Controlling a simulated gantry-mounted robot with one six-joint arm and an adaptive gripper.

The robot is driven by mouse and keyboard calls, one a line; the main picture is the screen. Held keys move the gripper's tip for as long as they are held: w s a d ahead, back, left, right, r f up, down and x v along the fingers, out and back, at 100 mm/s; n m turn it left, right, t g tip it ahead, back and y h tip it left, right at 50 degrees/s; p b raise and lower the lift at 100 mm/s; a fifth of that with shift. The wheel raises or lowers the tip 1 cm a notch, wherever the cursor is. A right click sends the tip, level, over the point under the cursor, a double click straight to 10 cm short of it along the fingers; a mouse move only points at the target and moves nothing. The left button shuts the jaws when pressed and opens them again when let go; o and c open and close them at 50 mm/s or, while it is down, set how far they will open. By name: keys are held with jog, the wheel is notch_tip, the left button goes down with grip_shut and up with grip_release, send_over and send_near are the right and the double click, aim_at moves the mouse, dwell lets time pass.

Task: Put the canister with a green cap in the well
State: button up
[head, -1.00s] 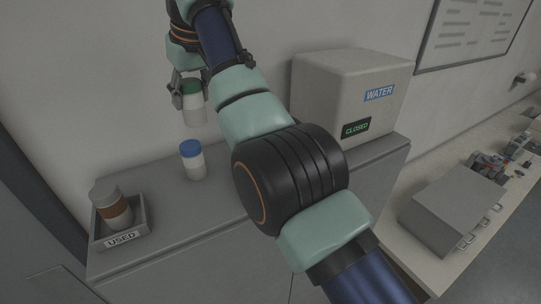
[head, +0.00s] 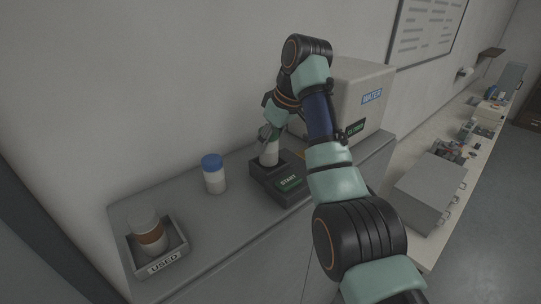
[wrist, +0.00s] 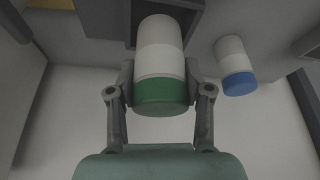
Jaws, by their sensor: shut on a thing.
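The canister with a green cap (wrist: 160,62) is white with a pale band and fills the middle of the wrist view. My gripper (wrist: 159,80) is shut on it, a finger on either side near the cap. In the head view the canister (head: 269,156) stands about upright at the dark well block (head: 258,171), just behind the START panel (head: 288,182). Its lower end is at the well opening; I cannot tell how far inside it is. My gripper (head: 268,134) partly hides the cap there.
A blue-capped canister (head: 213,175) stands left of the well and shows in the wrist view (wrist: 235,66). A USED tray (head: 178,258) holds a brown-banded canister (head: 148,233). The WATER box (head: 362,80) stands close on the right. The counter between tray and well is otherwise clear.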

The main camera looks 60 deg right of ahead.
aim_at(269, 152)
jog(key=shift+f, duration=1.7)
jog(key=shift+f, duration=0.1)
jog(key=o, duration=1.3)
